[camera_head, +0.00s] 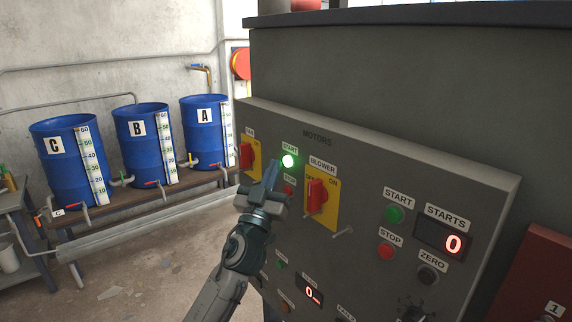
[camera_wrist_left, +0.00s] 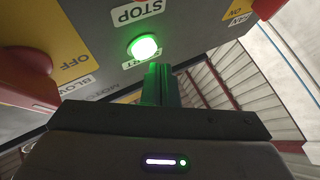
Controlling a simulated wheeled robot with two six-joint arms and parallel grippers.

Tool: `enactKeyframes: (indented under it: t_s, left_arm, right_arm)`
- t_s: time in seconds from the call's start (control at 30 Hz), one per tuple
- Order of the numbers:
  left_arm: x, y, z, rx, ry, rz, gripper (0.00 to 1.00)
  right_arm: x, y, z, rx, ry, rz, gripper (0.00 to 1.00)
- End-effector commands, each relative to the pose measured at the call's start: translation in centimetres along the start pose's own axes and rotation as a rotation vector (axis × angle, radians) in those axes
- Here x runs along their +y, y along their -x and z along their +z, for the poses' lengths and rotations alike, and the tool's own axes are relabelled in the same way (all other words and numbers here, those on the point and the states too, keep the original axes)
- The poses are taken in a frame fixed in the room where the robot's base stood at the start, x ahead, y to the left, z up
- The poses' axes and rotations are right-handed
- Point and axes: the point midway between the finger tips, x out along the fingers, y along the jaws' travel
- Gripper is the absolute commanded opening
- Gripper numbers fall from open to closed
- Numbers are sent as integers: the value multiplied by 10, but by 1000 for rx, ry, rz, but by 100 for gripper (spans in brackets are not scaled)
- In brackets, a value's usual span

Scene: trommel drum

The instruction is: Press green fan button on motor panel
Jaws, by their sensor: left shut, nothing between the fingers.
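The grey motor panel (camera_head: 360,165) is headed MOTORS. Its fan section has a green button (camera_head: 288,160) under a START label, glowing brightly, and a red button (camera_head: 289,190) under a STOP label. In the left wrist view the green button (camera_wrist_left: 145,46) is lit beside an upside-down STOP label. My left gripper (camera_head: 272,172) is shut and empty, its tips just left of and slightly below the green button. In the left wrist view the shut fingers (camera_wrist_left: 160,83) end close to the button; I cannot tell whether they touch it. My right gripper is not in view.
A red fan switch (camera_head: 247,154) and a red blower switch (camera_head: 316,195) stick out on either side of the green button. Another green button (camera_head: 394,214) and red button (camera_head: 386,251) sit farther right. Blue drums (camera_head: 144,145) stand on a rack at left.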

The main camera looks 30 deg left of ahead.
Motion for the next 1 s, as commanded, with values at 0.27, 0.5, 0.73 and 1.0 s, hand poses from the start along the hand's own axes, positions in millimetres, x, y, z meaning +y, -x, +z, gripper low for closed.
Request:
enactKeyframes:
  t_s: [0.27,0.5,0.73,1.0]
  left_arm:
    - [0,1,0,0,0,0,0]
    - [-10,15,-8,1,-3,1,0]
    - [-22,31,-19,2,-3,1,0]
    - [-26,36,-26,0,0,0,0]
  right_arm:
    - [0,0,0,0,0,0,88]
    - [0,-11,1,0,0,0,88]
    - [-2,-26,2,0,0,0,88]
    - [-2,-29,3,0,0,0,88]
